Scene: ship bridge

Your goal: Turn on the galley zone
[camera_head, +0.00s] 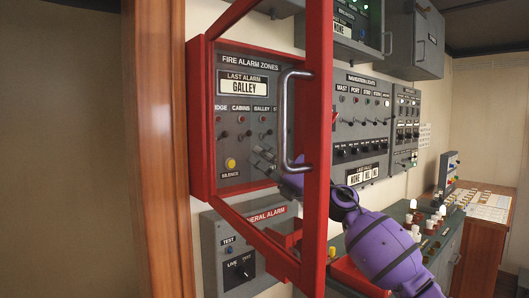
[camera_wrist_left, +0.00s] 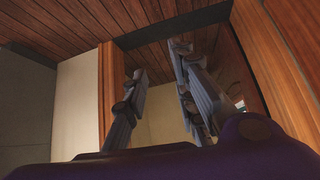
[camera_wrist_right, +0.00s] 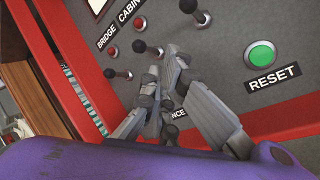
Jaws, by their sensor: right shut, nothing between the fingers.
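The grey fire alarm zones panel (camera_head: 242,185) is in a red box on the wall. Its galley label (camera_head: 262,109) sits over a lamp and a small dark-knobbed toggle (camera_head: 262,134); I cannot tell which way it is set. In the right wrist view the third toggle (camera_wrist_right: 196,14), its label out of frame, is at the top edge, past the fingertips. My right gripper (camera_head: 262,158) is shut and empty, just below the toggle row; it also shows in the right wrist view (camera_wrist_right: 165,66). My left gripper (camera_wrist_left: 158,60) is open and empty, away from the panel.
The red-framed door (camera_head: 318,120) with its metal handle (camera_head: 288,120) stands open, and my right arm passes by it. A yellow silence button (camera_head: 230,163) and a green reset button (camera_wrist_right: 262,55) are near the toggles. A general alarm box (camera_head: 235,255) hangs below.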

